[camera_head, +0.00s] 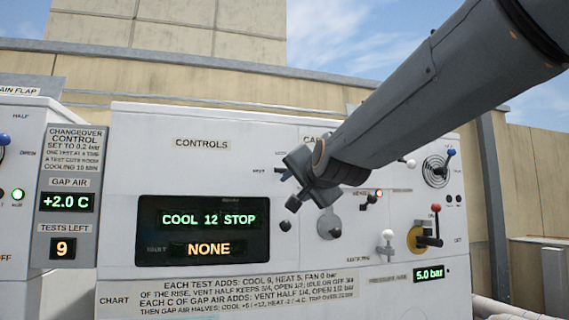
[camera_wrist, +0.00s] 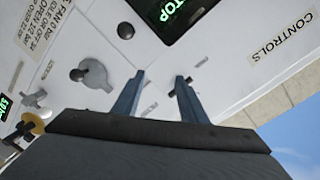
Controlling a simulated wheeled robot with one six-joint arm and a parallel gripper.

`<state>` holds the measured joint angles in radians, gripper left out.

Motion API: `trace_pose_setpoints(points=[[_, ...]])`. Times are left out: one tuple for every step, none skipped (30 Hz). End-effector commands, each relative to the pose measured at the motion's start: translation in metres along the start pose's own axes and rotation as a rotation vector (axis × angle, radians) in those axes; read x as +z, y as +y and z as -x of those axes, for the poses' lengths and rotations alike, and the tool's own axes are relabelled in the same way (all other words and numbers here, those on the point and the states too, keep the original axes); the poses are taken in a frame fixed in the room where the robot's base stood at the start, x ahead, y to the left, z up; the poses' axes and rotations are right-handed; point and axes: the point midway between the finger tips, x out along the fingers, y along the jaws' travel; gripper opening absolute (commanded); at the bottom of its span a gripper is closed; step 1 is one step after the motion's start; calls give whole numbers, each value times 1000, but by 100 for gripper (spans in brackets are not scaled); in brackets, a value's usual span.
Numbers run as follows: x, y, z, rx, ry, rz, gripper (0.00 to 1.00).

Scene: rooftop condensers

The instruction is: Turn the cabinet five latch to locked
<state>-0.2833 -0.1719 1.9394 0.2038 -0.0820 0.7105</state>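My gripper (camera_head: 301,180) is at the upper middle of the white cabinet (camera_head: 140,122), in front of a label that begins "CA" (camera_head: 313,139), the rest of it hidden. In the wrist view my gripper (camera_wrist: 160,76) has its two fingers apart, with white panel and small lettering between them. A dark bar (camera_wrist: 187,79) shows at the right fingertip; whether it is the latch handle, or touched, I cannot tell. No latch clearly marked five is readable, and its position cannot be told.
Below my gripper are a grey disc with a lever (camera_head: 329,222) and a black knob (camera_head: 285,226). To the right are a white-tipped lever (camera_head: 388,236), a red-tipped lever on a yellow disc (camera_head: 417,238) and a blue-tipped lever (camera_head: 451,153). A display (camera_head: 205,231) is at left.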

Motion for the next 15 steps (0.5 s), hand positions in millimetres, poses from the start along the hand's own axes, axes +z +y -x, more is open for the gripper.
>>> trace_pose_setpoints(points=[[-9, -20, 5, -38, 21, -26, 39], [-14, -29, 7, -54, 30, -39, 39], [-17, -37, 8, -70, 39, -54, 39], [-20, -41, 9, -78, 43, -62, 39], [-21, -44, 9, -85, 47, -67, 39], [-23, -47, 8, -90, 50, -72, 39], [-23, -48, 6, -91, 51, -74, 39], [-24, -49, 4, -92, 51, -75, 39], [-24, -48, -1, -91, 51, -75, 39], [-24, -48, -5, -90, 50, -74, 39], [-24, -48, -9, -90, 50, -74, 39], [-24, -48, -15, -89, 50, -75, 39], [-24, -48, -20, -88, 49, -74, 39], [-25, -49, -24, -89, 49, -73, 39], [-25, -50, -30, -88, 49, -74, 39]])
